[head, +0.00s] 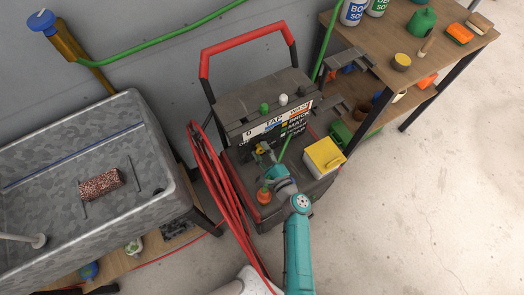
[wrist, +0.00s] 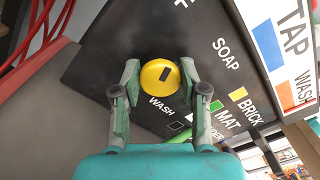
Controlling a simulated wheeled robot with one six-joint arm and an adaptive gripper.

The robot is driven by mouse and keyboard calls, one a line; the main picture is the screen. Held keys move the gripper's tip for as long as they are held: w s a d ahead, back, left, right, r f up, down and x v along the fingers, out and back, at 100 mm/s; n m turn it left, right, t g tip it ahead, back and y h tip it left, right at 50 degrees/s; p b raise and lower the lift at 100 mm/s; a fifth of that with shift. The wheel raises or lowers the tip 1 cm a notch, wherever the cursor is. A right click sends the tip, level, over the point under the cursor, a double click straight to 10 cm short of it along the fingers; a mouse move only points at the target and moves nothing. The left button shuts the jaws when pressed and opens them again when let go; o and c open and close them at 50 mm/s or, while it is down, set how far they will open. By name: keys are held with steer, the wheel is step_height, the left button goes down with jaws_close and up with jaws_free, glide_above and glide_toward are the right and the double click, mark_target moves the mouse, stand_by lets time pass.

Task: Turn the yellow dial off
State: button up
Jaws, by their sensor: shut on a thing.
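The yellow dial (wrist: 158,75) is round, with a short dark bar on its face, and sits on a dark panel (wrist: 105,55). The bar slants up to the right; I cannot tell which label it indicates. The words SOAP and WASH stand around the dial, and a cut-off word ending in F is at the top edge. My gripper (wrist: 160,70) has one finger on each side of the dial and is shut on it. In the head view my gripper (head: 264,152) reaches the front of the cart, and the dial is mostly hidden there.
The cart (head: 262,205) carries a yellow-lidded box (head: 325,155) right of my arm and an orange bottle (head: 264,196) just left of it. A red hose (head: 222,195) hangs at the cart's left. A metal trough (head: 40,170) stands left; open floor (head: 430,220) lies right.

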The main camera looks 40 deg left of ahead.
steer(key=n, duration=0.4)
steer(key=shift+s+f+n, duration=0.1)
steer(key=shift+n, duration=0.3)
stand_by(0.4)
steer(key=o, duration=1.1)
steer(key=v, duration=1.2)
steer(key=shift+f, duration=0.1)
